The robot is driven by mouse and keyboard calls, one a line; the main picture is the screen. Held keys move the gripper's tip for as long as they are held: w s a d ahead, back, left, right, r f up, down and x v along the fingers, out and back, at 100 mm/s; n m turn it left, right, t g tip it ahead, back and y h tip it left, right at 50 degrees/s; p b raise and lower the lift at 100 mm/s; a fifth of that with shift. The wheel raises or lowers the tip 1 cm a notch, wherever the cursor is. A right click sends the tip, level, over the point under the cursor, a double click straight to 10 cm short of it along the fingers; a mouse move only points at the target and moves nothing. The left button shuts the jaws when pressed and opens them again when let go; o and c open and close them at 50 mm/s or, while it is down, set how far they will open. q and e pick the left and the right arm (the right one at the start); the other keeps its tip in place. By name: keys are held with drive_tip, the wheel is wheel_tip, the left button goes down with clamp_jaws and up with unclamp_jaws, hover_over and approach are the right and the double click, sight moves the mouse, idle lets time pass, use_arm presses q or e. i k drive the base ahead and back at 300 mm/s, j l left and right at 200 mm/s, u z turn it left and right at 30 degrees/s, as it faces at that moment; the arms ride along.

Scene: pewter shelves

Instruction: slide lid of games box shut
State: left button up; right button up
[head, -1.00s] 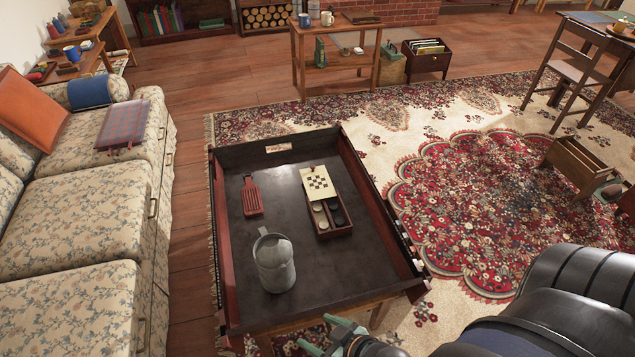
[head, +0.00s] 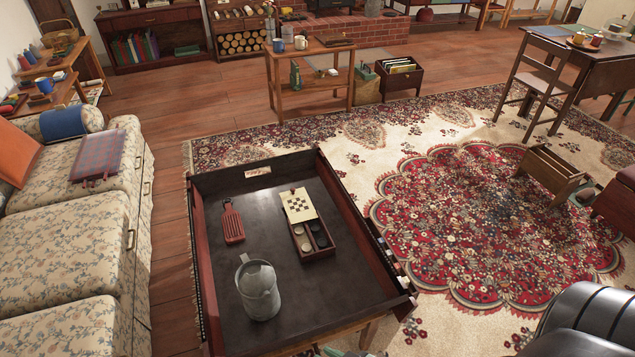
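The games box (head: 318,254) is a small wooden box lying on the dark tray-topped table. Its pale lid (head: 298,205) has a checkerboard pattern and a small knob at its far end. The lid covers the far part of the box. The near part is open and shows light and dark round pieces in two compartments. Only a greenish sliver of my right gripper (head: 345,353) shows at the bottom edge, in front of the table and well short of the box. Its fingers are mostly cut off. My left gripper is out of view.
The table has raised walls (head: 365,235) around its dark top (head: 215,290). A grey metal jug (head: 259,290) stands nearer than the box, to its left. A red slatted paddle (head: 232,222) lies left of the box. A floral sofa (head: 75,250) stands at the left.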

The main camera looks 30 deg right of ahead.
sight(299, 208)
drive_tip(key=l+z, duration=0.2)
drive_tip(key=z, duration=0.15)
drive_tip(key=l+z, duration=0.2)
drive_tip(key=z, duration=0.15)
drive_tip(key=i+l+z, duration=0.15)
drive_tip(key=l+z, duration=0.25)
drive_tip(key=i+l+z, duration=0.2)
drive_tip(key=l+z, duration=0.15)
drive_tip(key=i+l+z, duration=0.25)
drive_tip(key=l+z, duration=0.15)
drive_tip(key=i+l+z, duration=0.7)
drive_tip(key=i, duration=0.15)
drive_tip(key=i+l+z, duration=0.1)
drive_tip(key=i+z, duration=0.2)
drive_tip(key=i, duration=0.15)
drive_tip(key=i+u, duration=0.65)
drive_tip(key=i+l+u, duration=0.1)
drive_tip(key=i+u, duration=0.25)
drive_tip(key=i+j+u, duration=0.1)
drive_tip(key=i+u, duration=0.5)
drive_tip(key=u, duration=0.15)
drive_tip(key=i+u, duration=0.4)
drive_tip(key=i+l+u, duration=0.1)
drive_tip(key=i+u, duration=0.4)
drive_tip(key=i, duration=0.75)
drive_tip(key=i+u, duration=0.5)
drive_tip(key=i+l+u, duration=0.15)
drive_tip(key=i+u, duration=0.35)
